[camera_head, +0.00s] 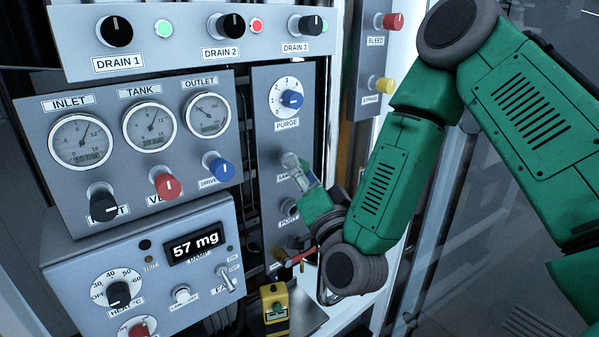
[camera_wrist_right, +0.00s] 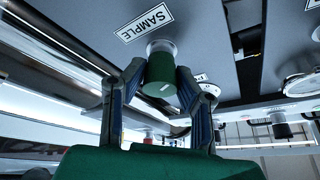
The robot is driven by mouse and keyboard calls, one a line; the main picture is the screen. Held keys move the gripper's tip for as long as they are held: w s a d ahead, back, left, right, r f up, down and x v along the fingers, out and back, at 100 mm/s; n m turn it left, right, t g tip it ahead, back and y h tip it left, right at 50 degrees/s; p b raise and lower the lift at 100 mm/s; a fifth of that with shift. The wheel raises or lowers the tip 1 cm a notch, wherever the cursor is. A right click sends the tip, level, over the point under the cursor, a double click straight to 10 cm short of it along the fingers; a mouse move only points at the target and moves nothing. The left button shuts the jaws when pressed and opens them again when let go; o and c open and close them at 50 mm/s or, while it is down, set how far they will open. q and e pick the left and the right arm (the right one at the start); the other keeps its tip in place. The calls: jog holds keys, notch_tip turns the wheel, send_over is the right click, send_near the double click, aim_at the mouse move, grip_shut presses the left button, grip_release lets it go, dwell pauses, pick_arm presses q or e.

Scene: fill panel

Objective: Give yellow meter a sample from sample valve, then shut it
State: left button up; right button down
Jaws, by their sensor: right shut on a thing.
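The sample valve is a green knob (camera_wrist_right: 162,78) on a pale collar below the SAMPLE label (camera_wrist_right: 143,22) in the right wrist view. My right gripper (camera_wrist_right: 161,72) is shut on this knob, one finger on each side. In the head view my right gripper (camera_head: 299,168) reaches the panel beside the partly hidden sample label and covers most of the knob. The yellow meter (camera_head: 275,310) stands upright low in the head view, below a small outlet with a red lever (camera_head: 300,258). Its display cannot be read. My left gripper is not in view.
The PURGE selector (camera_head: 291,99) with a blue knob is just above. The red BLEED knob (camera_head: 393,21) and a yellow knob (camera_head: 384,85) are upper right. My right arm hides part of the panel.

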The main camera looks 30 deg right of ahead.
jog(key=shift+f, duration=0.15)
jog(key=c, duration=1.2)
grip_release()
